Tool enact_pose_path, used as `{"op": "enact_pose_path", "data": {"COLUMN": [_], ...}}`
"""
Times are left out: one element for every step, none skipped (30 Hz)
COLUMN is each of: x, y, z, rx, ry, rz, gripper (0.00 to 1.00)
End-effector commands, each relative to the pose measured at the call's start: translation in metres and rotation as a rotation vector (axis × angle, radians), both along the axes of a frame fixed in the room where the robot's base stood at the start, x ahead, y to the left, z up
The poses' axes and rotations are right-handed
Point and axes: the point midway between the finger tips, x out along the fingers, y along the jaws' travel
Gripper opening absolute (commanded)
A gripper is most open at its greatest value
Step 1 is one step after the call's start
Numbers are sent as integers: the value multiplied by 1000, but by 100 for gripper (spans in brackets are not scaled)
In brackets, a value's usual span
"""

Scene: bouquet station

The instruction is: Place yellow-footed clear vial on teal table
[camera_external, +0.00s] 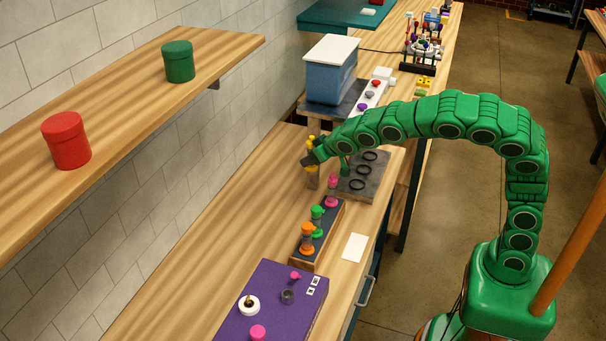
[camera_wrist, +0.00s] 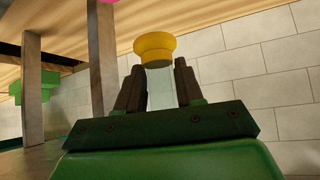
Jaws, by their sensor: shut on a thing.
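The yellow-footed clear vial (camera_wrist: 160,90) is between the two dark fingers of my gripper (camera_wrist: 158,74) in the wrist view. Its wide yellow foot sticks out past the fingertips, and its clear body runs back between them. In the external view my gripper (camera_external: 313,156) is over the wooden bench, left of the dark board with rings; yellow shows around it, but the vial's outline is too small to make out. The teal table (camera_external: 322,17) is at the top of the external view, beyond the blue box, well away from my gripper.
A rack (camera_external: 322,236) with pink, green and orange vials stands in front of my gripper. A blue box (camera_external: 330,78) with a white lid stands behind it. A purple panel (camera_external: 262,300) is nearer. A wall shelf (camera_external: 120,85) holds red and green canisters.

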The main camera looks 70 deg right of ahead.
Motion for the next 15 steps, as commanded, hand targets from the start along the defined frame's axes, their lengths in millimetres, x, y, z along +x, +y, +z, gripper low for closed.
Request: {"op": "enact_pose_path", "data": {"x": [0, 1, 1, 1, 0, 0, 0, 0, 0, 0, 1, 1, 3, 4, 6], "y": [0, 0, 0, 0, 0, -1, -1, -1, -1, 0, 0, 1, 4, 5, 8], "z": [5, 8, 13, 17, 22, 28, 31, 35, 41, 45, 49, 52, 49, 48, 46], "rx": [0, 0, 1, 0, 0, 0, 0, 0, 0, 0, 0, -1, -1, 0, -2], "ry": [-3, -4, -5, -5, -5, -3, -2, -3, -5, -6, -7, -7, -4, -3, -1], "rz": [1, 0, 1, 0, 0, -1, -1, -1, 0, 0, 1, 0, -3, -6, -11], "gripper": [0, 0, 0, 0, 0, 0, 0, 0, 0, 0, 0, 0, 0, 0, 0]}}
